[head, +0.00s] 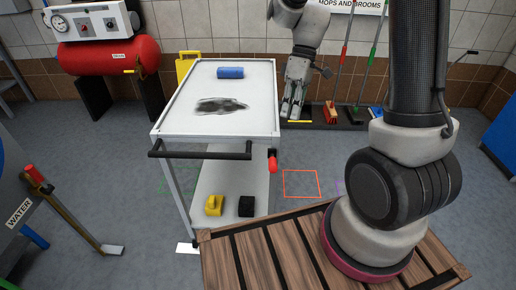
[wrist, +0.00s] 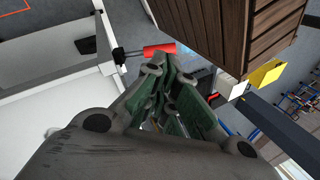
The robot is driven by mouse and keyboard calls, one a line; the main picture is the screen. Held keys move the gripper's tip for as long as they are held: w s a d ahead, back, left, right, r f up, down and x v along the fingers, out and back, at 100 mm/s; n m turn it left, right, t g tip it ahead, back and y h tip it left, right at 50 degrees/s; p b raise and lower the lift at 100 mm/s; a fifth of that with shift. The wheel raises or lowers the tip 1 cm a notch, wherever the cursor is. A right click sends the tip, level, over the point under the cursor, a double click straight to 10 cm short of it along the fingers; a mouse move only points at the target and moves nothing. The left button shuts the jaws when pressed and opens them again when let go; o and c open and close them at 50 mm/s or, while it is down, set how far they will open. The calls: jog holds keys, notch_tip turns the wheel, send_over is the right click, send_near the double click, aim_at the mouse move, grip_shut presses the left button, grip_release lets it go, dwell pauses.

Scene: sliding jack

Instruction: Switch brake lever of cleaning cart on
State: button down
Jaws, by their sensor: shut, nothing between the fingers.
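The cleaning cart (head: 158,133) is white with a black push handle (head: 200,153) on its near side. Its brake lever has a red grip (head: 272,164) and sticks out low on the cart's right side, just below the tray's near right corner. In the wrist view the red grip (wrist: 160,49) lies just beyond my fingertips, on a dark bracket, with a small apparent gap. My gripper (head: 288,115) is beside the cart's right edge in the head view, pointing down, farther back than the lever. In the wrist view my gripper (wrist: 168,75) is shut and empty.
A blue roll (head: 230,72) and a dark stain lie on the cart's top. A yellow object (head: 214,206) and a black block (head: 247,206) sit on its lower shelf. Mops and brooms stand at the wall behind my gripper.

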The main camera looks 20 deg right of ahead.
aim_at(271, 160)
jog(key=shift+w+a+r+n+y, duration=0.25)
jog(key=shift+a+n, duration=0.25)
jog(key=shift+n, duration=0.7)
jog(key=shift+w+a+r+n+y, duration=0.15)
jog(key=shift+w+a+r+n, duration=0.25)
jog(key=shift+n, duration=0.8)
jog(key=shift+s, duration=0.1)
jog(key=x, duration=1.4)
jog(key=shift+f, duration=0.1)
